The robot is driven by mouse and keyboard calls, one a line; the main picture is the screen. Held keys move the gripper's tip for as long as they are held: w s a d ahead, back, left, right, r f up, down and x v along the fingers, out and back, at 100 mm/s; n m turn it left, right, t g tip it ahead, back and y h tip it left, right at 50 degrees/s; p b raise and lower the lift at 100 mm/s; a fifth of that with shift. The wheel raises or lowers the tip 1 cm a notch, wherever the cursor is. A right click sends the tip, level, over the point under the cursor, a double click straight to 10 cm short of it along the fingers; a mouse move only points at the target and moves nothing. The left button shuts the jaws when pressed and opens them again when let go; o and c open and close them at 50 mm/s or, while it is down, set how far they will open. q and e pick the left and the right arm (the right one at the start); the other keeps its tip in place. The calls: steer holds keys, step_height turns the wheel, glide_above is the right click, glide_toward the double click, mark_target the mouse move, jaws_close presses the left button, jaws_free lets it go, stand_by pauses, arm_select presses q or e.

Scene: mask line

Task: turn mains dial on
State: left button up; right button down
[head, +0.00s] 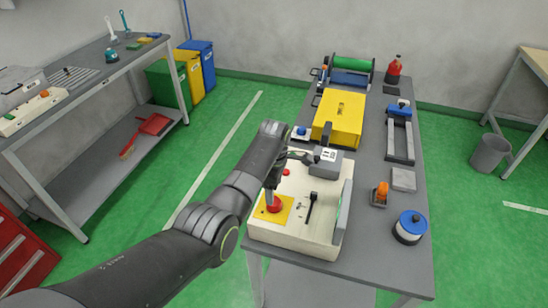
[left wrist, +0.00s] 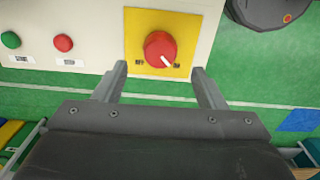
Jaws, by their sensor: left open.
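The mains dial (head: 274,206) is a red round knob on a yellow plate (head: 262,213), at the front left of a cream control box (head: 300,237). In the left wrist view the dial (left wrist: 160,48) has a white mark pointing to the lower right, toward the right one of two small dark labels. My left gripper (head: 269,196) is over the dial from above. Its fingers (left wrist: 159,70) are open and apart, to the left and right just below the dial in the wrist view; no contact shows. My right gripper is out of view.
On the box are a green button (left wrist: 11,40), a red button (left wrist: 63,43) and a black lever (head: 311,205). A grey upright panel (head: 344,212) edges its right side. A yellow case (head: 339,117) stands behind. A blue-topped round container (head: 410,226) is at right.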

arm_select(q)
step_height(320, 180, up, 12)
steer(key=b, duration=0.1)
steer(key=shift+f+b, duration=0.25)
steer(key=shift+b, duration=0.15)
